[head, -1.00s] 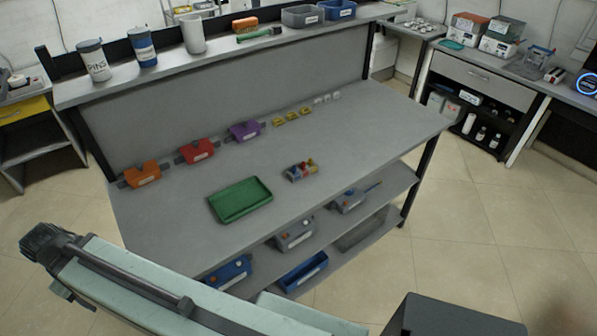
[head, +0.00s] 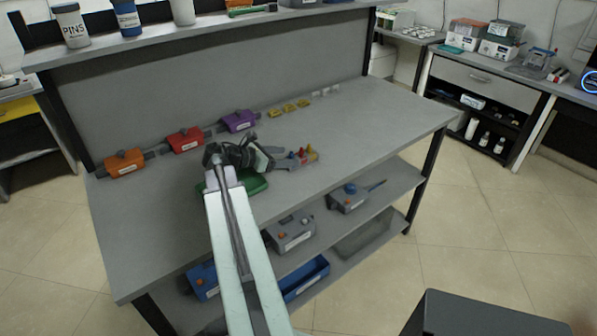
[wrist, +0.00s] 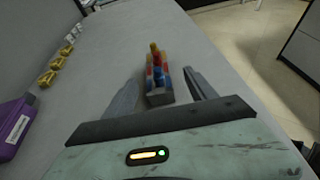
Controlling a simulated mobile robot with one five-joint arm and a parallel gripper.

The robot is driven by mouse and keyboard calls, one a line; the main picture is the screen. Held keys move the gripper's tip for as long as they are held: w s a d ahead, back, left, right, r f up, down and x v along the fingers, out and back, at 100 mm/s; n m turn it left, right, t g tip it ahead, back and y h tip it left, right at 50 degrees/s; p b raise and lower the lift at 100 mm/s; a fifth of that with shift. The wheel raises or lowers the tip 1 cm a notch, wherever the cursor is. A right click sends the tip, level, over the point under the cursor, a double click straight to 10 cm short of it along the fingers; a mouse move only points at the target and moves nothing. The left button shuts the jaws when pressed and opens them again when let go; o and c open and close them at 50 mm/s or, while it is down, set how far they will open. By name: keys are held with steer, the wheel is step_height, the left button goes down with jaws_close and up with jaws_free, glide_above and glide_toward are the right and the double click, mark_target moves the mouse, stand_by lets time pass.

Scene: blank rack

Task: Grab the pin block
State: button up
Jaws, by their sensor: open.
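The pin block (head: 304,156) is a small grey block with red, yellow and blue pins. It stands on the workbench top, right of the green tray. In the wrist view the pin block (wrist: 157,88) lies ahead, between and slightly beyond the two spread fingers. My gripper (head: 295,160) is open and empty, close to the block's left side in the head view. In the wrist view my gripper (wrist: 163,92) has a finger on each side of the block's near end. I cannot tell whether either finger touches it.
The green tray (head: 256,186) lies under my arm, partly hidden. Orange (head: 124,163), red (head: 185,140) and purple (head: 239,121) blocks line the back, with yellow pieces (head: 289,108) beside them. The bench top right of the pin block is clear.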

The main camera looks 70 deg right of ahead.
mark_target(290, 156)
steer(key=shift+s+d, duration=0.1)
steer(key=shift+s, duration=0.15)
steer(key=shift+b+x, duration=0.5)
steer(key=shift+x, duration=0.8)
steer(key=d+f+b, duration=0.1)
steer(key=s+d+f+b, duration=0.1)
steer(key=d+f, duration=0.1)
steer(key=d, duration=0.1)
steer(key=shift+s+b, duration=0.4)
steer(key=shift+r, duration=0.1)
jaws_close()
step_height(290, 156, up, 10)
steer(key=p, duration=1)
steer(key=shift+r, duration=0.15)
